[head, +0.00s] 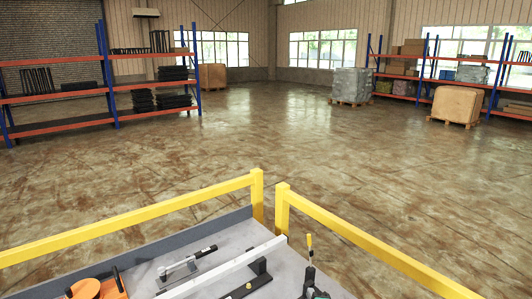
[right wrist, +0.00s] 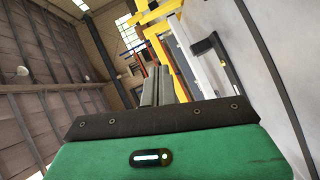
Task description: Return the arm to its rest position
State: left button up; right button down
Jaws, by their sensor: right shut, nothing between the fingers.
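My right gripper (right wrist: 160,84) shows in the right wrist view, with its grey fingers together and nothing between them. Its dark plate and green body fill the lower part of that view. The fingers point towards the yellow rail and the building's wall and are clear of any object. In the head view only a small dark and green part shows at the bottom edge, right of the middle. My left gripper is in neither view.
A grey platform (head: 232,246) lies ahead, edged by yellow rails (head: 130,219). On it are a latch-like handle (head: 187,263), a black bracket (head: 250,280), an orange part (head: 86,289) and an upright yellow-topped lever (head: 309,247). Shelves (head: 60,97) stand far behind; open floor lies between.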

jog(key=s+d+f+m+g+h, duration=0.1)
jog(key=s+d+f+m+g, duration=0.15)
jog(key=s, duration=0.45)
jog(key=s+d+f+m+g, duration=0.1)
jog(key=s+d+m+g, duration=0.1)
jog(key=s+m, duration=0.35)
jog(key=s+d+f+m+g+h, duration=0.1)
jog(key=s+d+f+g, duration=0.1)
jog(key=s, duration=0.6)
jog(key=s+d+r+m+g+y, duration=0.1)
jog(key=s+d+m+g, duration=0.15)
jog(key=s, duration=0.75)
jog(key=s+d+r+m+g, duration=0.1)
jog(key=s+m+g, duration=0.2)
jog(key=s, duration=0.7)
notch_tip(320, 180, down, 38)
jog(key=g+b, duration=0.1)
jog(key=b, duration=0.4)
jog(key=s+d+f+b, duration=0.1)
jog(key=s+f+b, duration=0.1)
jog(key=s+f, duration=0.8)
jog(key=s+d+f+g+b, duration=0.1)
jog(key=s+d+f+b, duration=0.1)
jog(key=s+f, duration=0.7)
notch_tip(320, 180, down, 4)
jog(key=shift+s+r+n+b, duration=0.15)
jog(key=shift+s+n+b, duration=0.2)
